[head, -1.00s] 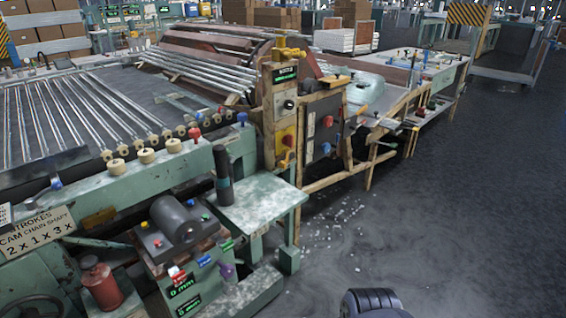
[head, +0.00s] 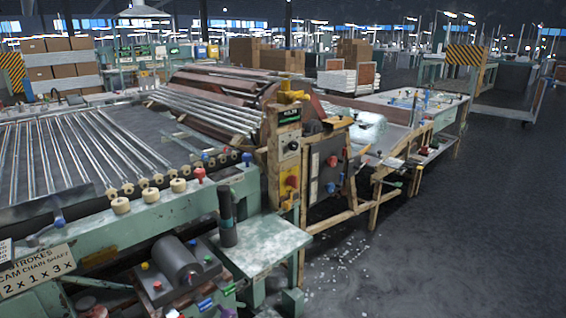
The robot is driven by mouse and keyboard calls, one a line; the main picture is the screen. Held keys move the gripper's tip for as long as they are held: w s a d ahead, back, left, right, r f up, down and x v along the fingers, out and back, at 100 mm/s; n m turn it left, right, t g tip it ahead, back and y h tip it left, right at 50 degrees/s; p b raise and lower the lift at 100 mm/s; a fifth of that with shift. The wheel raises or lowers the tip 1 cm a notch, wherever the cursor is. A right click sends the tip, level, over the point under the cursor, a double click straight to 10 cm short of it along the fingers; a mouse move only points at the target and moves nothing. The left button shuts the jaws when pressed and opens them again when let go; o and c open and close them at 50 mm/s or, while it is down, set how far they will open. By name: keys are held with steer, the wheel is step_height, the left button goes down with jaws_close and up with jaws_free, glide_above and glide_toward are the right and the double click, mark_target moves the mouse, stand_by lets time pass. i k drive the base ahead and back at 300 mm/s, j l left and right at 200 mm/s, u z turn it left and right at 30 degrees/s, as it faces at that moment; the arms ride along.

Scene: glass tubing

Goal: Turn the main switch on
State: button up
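A wooden control post (head: 272,160) stands at the right end of the green machine, with a small green-lit display (head: 289,115) near its top. Below the display is a dark round knob (head: 293,146) on a pale plate. Lower down is a red knob on a yellow plate (head: 291,182). Just right of it, a dark grey panel (head: 324,168) carries a red knob (head: 332,161) and a blue knob (head: 330,187). I cannot tell which of these is the main switch, or its position. My gripper is not in view.
A green-topped table (head: 255,243) juts out in front of the post. A motor unit (head: 176,262) with coloured knobs sits at the lower left. Glass tubes lie on the rack (head: 75,150) behind. The dark floor (head: 450,240) at the right is open, with white fragments near the table.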

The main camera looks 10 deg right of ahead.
mark_target(292, 180)
steer(key=i+l, duration=0.3)
steer(key=l, duration=0.15)
steer(key=i+l, duration=0.3)
steer(key=l, duration=0.15)
steer(key=i+l+u, duration=0.1)
steer(key=i+l, duration=0.15)
steer(key=l, duration=0.2)
